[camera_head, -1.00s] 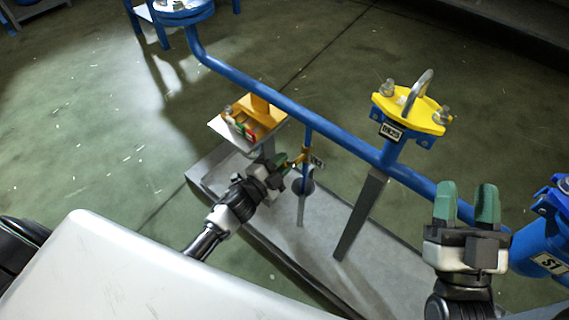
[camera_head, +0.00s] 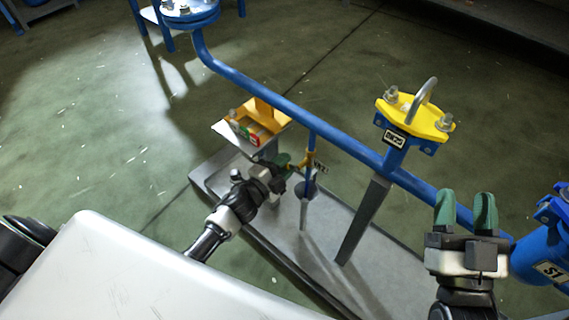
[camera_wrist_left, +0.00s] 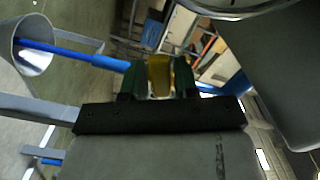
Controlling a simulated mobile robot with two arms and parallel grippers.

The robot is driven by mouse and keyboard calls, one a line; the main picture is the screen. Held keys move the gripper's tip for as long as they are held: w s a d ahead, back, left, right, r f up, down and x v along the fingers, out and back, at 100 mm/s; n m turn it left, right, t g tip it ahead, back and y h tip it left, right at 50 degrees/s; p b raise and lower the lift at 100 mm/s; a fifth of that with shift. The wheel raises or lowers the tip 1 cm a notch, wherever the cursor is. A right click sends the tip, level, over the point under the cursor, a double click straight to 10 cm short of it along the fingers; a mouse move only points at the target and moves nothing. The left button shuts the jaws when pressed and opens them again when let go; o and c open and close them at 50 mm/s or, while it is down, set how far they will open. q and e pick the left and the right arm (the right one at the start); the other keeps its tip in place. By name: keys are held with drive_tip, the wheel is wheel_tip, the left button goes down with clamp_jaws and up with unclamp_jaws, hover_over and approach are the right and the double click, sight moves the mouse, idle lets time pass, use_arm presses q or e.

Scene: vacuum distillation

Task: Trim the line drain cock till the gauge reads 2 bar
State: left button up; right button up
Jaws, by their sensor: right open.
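The drain cock's yellow handle (camera_head: 312,159) sits on a thin blue branch under the blue line, with a small tag beside it. My left gripper (camera_head: 289,164) reaches it from the left. In the left wrist view, the yellow handle (camera_wrist_left: 160,70) stands between the green fingers of my left gripper (camera_wrist_left: 160,82), which look closed on it. A yellow housing with a coloured red, green and white face (camera_head: 247,130) stands behind my left gripper; it may be the gauge, and I cannot read a value. My right gripper (camera_head: 466,212) is open and empty, fingers upward.
The blue line (camera_head: 265,95) runs diagonally across the view. A yellow flange plate with a metal loop (camera_head: 410,117) stands on it, above a grey support post (camera_head: 362,222). A blue vessel marked S1 (camera_head: 540,262) is beside my right gripper. A grey plinth (camera_head: 275,225) lies below.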

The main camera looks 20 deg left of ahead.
use_arm(q)
drive_tip(key=shift+o, duration=1.1)
drive_tip(key=shift+s, duration=0.1)
drive_tip(key=p+v, duration=0.2)
drive_tip(key=v, duration=0.8)
drive_tip(key=shift+s, duration=0.3)
use_arm(e)
wheel_tip(320, 180, down, 6)
drive_tip(key=d+g+h, duration=0.1)
drive_tip(key=g+h, duration=0.1)
drive_tip(key=g, duration=0.3)
drive_tip(key=shift+w, duration=0.3)
use_arm(q)
drive_tip(key=shift+a+r, duration=0.1)
drive_tip(key=shift+a, duration=0.05)
